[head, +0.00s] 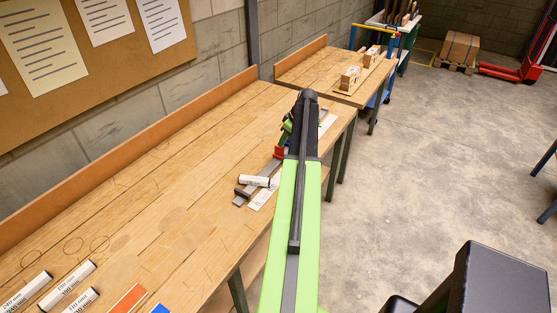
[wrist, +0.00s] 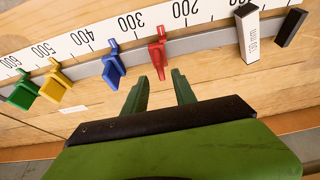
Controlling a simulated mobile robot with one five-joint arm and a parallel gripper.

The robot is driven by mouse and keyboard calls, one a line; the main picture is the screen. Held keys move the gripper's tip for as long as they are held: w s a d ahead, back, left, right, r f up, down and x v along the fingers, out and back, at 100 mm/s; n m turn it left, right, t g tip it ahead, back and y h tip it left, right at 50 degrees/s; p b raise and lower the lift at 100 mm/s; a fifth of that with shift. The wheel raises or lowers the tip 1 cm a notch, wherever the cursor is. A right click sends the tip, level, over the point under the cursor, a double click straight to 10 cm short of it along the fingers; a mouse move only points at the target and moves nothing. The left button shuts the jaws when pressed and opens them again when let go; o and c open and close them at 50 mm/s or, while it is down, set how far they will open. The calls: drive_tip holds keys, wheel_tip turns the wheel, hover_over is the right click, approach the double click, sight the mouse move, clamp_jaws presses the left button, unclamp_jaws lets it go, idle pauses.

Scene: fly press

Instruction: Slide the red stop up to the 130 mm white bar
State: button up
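The red stop (wrist: 158,57) sits on a grey rail, between the 300 and 200 marks of the white scale (wrist: 140,22). It also shows in the head view (head: 280,152). A white bar (wrist: 248,36) lies across the rail at the right, against or close to a black end block (wrist: 290,27); its label is hard to read. It also shows in the head view (head: 254,181). A clear stretch of rail separates bar and red stop. My gripper (wrist: 160,76) is open, its fingertips either side of the red stop's lower end. Contact cannot be told.
Blue (wrist: 113,69), yellow (wrist: 56,86) and green (wrist: 22,92) stops sit left of the red stop on the rail. Several labelled white bars (head: 68,284) lie at the workbench's near left. The workbench (head: 150,170) middle is clear. My arm hides part of the rail.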

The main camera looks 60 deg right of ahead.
sight(280, 155)
drive_tip(key=b+x, duration=0.5)
drive_tip(key=x, duration=0.2)
drive_tip(key=shift+f, duration=0.2)
drive_tip(key=shift+r, duration=0.1)
drive_tip(key=shift+c, duration=0.3)
clamp_jaws()
idle(0.6)
